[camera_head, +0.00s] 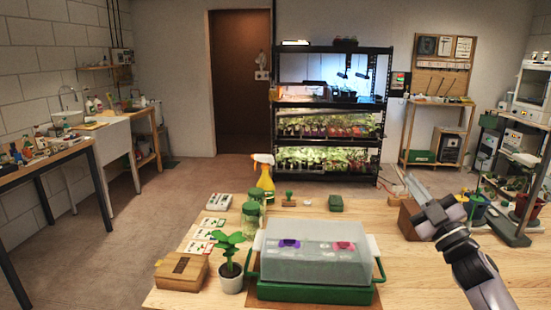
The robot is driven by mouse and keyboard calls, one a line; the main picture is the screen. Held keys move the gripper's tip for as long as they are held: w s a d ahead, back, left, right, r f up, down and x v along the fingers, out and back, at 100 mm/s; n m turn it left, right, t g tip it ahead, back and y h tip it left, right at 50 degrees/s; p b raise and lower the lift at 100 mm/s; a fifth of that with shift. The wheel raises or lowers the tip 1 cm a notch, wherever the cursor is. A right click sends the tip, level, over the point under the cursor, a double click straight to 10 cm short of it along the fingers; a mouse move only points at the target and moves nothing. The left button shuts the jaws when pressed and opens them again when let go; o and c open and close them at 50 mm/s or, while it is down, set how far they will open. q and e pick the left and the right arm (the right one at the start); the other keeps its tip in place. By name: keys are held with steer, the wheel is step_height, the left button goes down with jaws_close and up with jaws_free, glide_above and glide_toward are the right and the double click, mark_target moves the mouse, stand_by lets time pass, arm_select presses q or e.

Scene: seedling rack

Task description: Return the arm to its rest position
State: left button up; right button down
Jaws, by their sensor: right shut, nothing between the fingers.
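My right arm comes in from the lower right corner of the head view. Its gripper (410,180) points up and to the left, above the right part of the wooden table (400,285). The fingers look closed together and hold nothing. The gripper is to the right of the clear-lidded green propagator tray (318,250) and apart from it. A brown wooden block (405,218) shows beside and partly behind the gripper. My left arm and left gripper are not in view.
A lit seedling rack (329,159) stands behind. The table's front right is mostly clear.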

steer(key=w+d+f+m+g+h, duration=0.45)
steer(key=d+f+m+h, duration=0.35)
steer(key=f+m+h, duration=0.25)
steer(key=s+a+f+g+y, duration=0.1)
steer(key=s+a+f, duration=0.3)
steer(key=s+f, duration=0.3)
steer(key=s+a+f+g+y, duration=0.15)
steer(key=s+a+f, duration=0.25)
steer(key=f, duration=0.5)
steer(key=s+a+f+g, duration=0.1)
steer(key=s+a+f, duration=0.2)
steer(key=s, duration=0.6)
steer(key=s+a+f+g+y, duration=0.1)
steer(key=s+a+f+g, duration=0.1)
steer(key=s+f, duration=0.3)
steer(key=s+a+f+g, duration=0.2)
steer(key=s+a+f, duration=0.2)
steer(key=s, duration=1)
steer(key=shift+a+f+y, duration=0.15)
steer(key=shift+f+y, duration=0.15)
steer(key=shift+f, duration=0.2)
steer(key=shift+m, duration=0.25)
